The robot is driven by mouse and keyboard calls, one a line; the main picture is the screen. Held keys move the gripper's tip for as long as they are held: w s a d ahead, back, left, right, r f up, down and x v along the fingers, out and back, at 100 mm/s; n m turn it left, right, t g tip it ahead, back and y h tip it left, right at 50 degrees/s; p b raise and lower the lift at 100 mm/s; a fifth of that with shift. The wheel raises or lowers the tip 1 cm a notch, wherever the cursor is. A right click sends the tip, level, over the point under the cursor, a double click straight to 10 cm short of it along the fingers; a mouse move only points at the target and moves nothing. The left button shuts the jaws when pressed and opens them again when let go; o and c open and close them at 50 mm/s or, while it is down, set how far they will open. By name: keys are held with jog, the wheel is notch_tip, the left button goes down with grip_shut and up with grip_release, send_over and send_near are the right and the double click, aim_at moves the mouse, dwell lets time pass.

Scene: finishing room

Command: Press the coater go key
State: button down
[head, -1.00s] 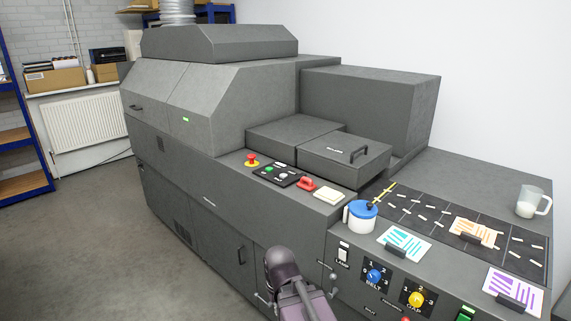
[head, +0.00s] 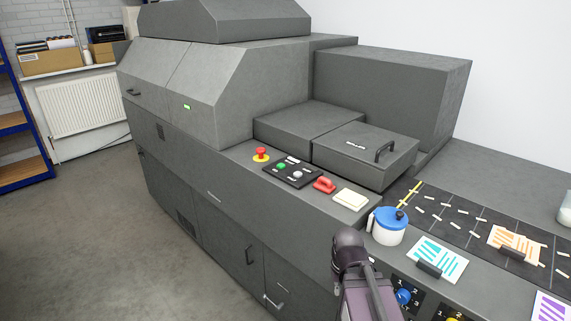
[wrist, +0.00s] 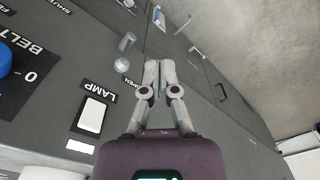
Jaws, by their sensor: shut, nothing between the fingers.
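The coater is a large grey machine. On its front ledge in the head view is a black key panel (head: 291,172) with a green key (head: 281,166) and a pale key (head: 297,173). Any lettering on it is too small to read. My gripper (wrist: 159,64) shows in the wrist view, its fingers shut together with nothing between them, in front of the machine's grey front panels. In the head view my arm stands at the lower right, short of the key panel; the fingertips cannot be made out there. The wrist view does not show the key panel.
Beside the keys are a red mushroom button (head: 261,154), a red handle (head: 324,185) and a cream pad (head: 350,199). A blue-lidded pot (head: 389,226) stands right of them. A white LAMP switch (wrist: 93,112) and the blue BELT knob (head: 403,296) are on the front. Floor at left is clear.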

jog(key=shift+w+d, duration=0.1)
jog(key=shift+d, duration=0.2)
jog(key=shift+d, duration=0.1)
